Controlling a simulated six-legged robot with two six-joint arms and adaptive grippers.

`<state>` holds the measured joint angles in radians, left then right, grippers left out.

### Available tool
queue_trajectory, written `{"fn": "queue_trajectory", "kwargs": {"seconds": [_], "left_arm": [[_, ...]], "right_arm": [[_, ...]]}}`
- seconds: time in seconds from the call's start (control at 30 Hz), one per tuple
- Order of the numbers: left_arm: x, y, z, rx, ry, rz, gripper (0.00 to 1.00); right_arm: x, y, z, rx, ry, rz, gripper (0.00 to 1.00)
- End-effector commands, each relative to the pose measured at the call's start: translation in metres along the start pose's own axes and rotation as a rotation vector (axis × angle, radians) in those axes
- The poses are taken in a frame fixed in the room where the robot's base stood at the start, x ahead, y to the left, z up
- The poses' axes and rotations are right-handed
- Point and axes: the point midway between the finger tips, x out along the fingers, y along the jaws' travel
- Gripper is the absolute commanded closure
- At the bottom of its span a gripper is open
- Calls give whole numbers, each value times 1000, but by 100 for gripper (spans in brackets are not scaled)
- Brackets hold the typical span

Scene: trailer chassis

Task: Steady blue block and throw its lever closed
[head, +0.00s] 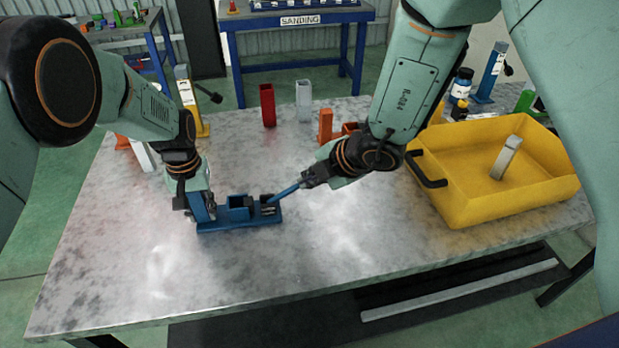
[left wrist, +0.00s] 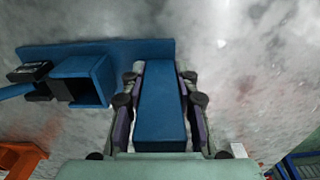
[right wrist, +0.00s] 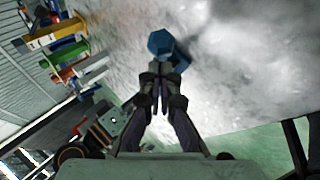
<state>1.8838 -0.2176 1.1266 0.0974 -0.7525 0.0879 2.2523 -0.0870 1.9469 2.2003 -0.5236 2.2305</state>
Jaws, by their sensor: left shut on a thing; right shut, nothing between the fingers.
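The blue block (head: 238,224) is a long blue base on the metal table, with a blue socket (left wrist: 82,80) and an upright blue post (left wrist: 160,105). My left gripper (head: 202,210) is shut on the post at the block's left end, one finger on each side. The blue lever (head: 284,193) slants up and right from the block's right end. My right gripper (head: 305,183) is shut and empty at the lever's upper end. In the right wrist view the lever's blue end (right wrist: 160,42) sits just beyond the closed fingertips; I cannot tell whether they touch.
A yellow bin (head: 480,205) with a grey piece inside stands at the right. Red (head: 267,105), grey (head: 304,100) and orange (head: 325,125) uprights stand behind. A yellow-based fixture (head: 190,105) stands at the back left. The table in front of the block is clear.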

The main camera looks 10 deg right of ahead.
Motion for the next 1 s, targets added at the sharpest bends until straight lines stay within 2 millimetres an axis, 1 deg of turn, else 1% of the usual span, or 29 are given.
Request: {"fn": "queue_trajectory", "kwargs": {"seconds": [0.47, 0.83, 1.0], "left_arm": [[1, 0, 0, 0, -1, 0, 100], [0, 0, 0, 1, -1, 0, 100], [0, 0, 0, 2, -1, 0, 100]], "right_arm": [[3, -1, 4, 5, 6, 3, 100], [11, -17, 20, 97, 131, 92, 100], [12, -21, 23, 116, 163, 115, 100]]}}
